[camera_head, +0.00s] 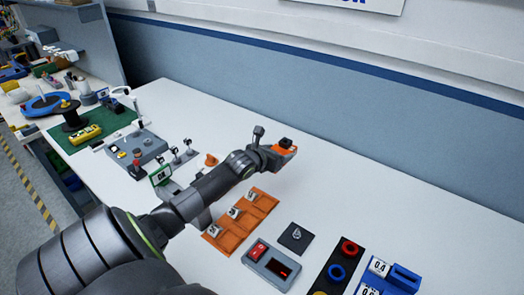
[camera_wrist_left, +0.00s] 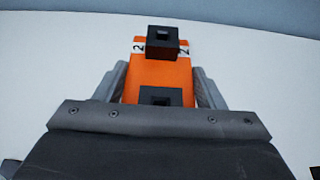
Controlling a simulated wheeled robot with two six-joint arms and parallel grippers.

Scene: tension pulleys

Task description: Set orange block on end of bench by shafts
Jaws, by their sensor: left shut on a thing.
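The orange block (camera_head: 291,150) is in my left gripper (camera_head: 277,154), above the white bench (camera_head: 350,190) toward the back wall. The left wrist view shows the block (camera_wrist_left: 150,72) between the two grey fingers, with dark square pieces on it and white "2" labels at its sides. Whether its underside touches the bench is not clear. Small upright dark pieces (camera_head: 188,146) stand on the bench left of my arm; I cannot tell if these are the shafts. My right gripper is not in view.
A grey box with a red switch (camera_head: 257,250), a dark plate (camera_head: 296,237) and blue bins (camera_head: 403,276) are nearer. A grey control box (camera_head: 131,152) stands left. The back and right bench is clear.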

